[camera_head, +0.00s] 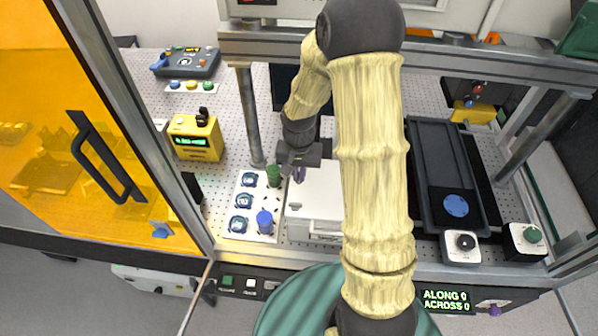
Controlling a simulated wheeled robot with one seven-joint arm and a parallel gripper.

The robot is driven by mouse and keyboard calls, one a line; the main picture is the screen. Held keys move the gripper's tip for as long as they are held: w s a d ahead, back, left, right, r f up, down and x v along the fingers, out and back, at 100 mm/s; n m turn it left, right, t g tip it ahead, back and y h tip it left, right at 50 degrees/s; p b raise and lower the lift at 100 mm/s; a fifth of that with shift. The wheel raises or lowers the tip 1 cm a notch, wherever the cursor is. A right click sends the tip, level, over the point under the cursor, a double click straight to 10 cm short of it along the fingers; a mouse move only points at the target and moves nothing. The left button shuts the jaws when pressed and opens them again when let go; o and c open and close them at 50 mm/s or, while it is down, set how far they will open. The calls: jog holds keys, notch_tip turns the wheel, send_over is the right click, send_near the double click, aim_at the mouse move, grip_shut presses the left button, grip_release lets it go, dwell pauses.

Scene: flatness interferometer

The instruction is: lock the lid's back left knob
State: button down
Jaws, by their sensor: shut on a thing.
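The white lid (318,192) lies on a pale box in the middle of the view, partly hidden behind my arm. A small grey knob (295,206) shows at its front left corner. My gripper (298,178) points down at the lid's back left corner, shut on the back left knob. My fingers hide most of that knob, so I cannot tell how far it is turned. The lid's right side and its right knobs are hidden by my arm.
A green cylinder (274,176) stands close left of my gripper. A white plate (235,222) with round dark-blue pieces and a blue cylinder (265,221) is left of the lid. A metal post (250,115) rises behind. A dark tray (440,160) is at right.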

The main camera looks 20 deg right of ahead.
jog(key=shift+m, duration=0.3)
jog(key=m+b, duration=0.2)
jog(key=m, duration=0.2)
jog(key=shift+w, duration=0.1)
jog(key=m, duration=0.4)
jog(key=shift+r+m, duration=0.15)
jog(key=shift+m, duration=0.25)
jog(key=m+p, duration=0.2)
jog(key=m, duration=0.3)
jog(key=shift+p, duration=0.4)
jog(key=shift+m+p, duration=0.65)
jog(key=shift+m, duration=0.75)
jog(key=c, duration=1.6)
grip_release()
jog(key=shift+o, duration=0.2)
